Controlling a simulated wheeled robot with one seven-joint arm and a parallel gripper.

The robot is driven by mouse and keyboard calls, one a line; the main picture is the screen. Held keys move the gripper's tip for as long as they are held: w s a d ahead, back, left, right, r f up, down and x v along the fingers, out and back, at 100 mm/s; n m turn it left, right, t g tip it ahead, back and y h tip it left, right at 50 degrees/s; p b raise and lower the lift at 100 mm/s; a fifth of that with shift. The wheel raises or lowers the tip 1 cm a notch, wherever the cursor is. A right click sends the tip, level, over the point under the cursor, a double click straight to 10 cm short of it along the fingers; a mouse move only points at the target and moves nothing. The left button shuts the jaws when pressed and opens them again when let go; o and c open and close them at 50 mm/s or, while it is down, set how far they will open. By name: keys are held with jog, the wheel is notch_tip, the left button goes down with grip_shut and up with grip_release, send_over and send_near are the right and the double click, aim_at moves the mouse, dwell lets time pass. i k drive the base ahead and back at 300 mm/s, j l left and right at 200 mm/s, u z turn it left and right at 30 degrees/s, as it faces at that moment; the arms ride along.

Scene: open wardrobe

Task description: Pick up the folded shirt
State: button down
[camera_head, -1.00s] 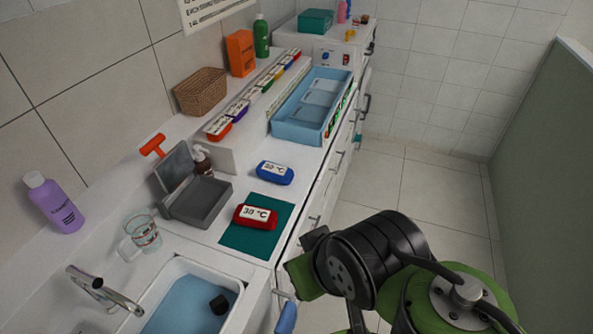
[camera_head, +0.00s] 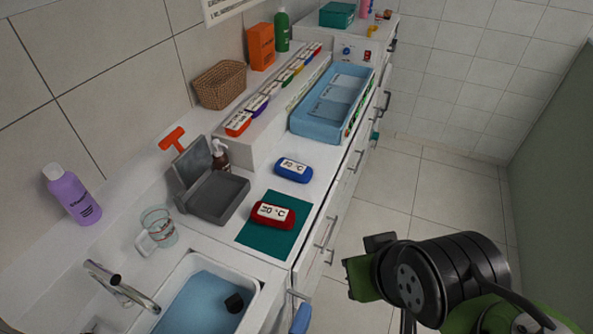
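I see nothing that I can clearly tell is a folded shirt. A flat teal rectangle (camera_head: 262,237), either a cloth or a mat, lies on the white counter with a red block (camera_head: 273,215) on it, which bears a temperature label. A thicker teal item (camera_head: 337,14) lies at the far end; I cannot tell whether it is cloth or a box. Black and green links of my arm show at lower right, beside the counter front. My gripper's fingers do not show.
The counter holds a blue tray (camera_head: 333,100), a blue block (camera_head: 293,170), a grey open case (camera_head: 218,198), a glass mug (camera_head: 158,226), a purple bottle (camera_head: 72,194) and a wicker basket (camera_head: 219,85). A sink (camera_head: 205,297) with a faucet is in front. Drawer handles stick out toward the clear tiled floor (camera_head: 430,195).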

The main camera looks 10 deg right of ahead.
aim_at(298, 172)
jog(key=i+l+u, duration=0.1)
jog(key=l+u, duration=0.25)
jog(key=i+l+u, duration=0.1)
jog(key=l+u, duration=0.55)
jog(key=i+l+u, duration=0.15)
jog(key=u, duration=0.2)
jog(key=i+l+u, duration=0.1)
jog(key=l+u, duration=0.4)
jog(key=u, duration=0.2)
jog(key=i+l, duration=0.05)
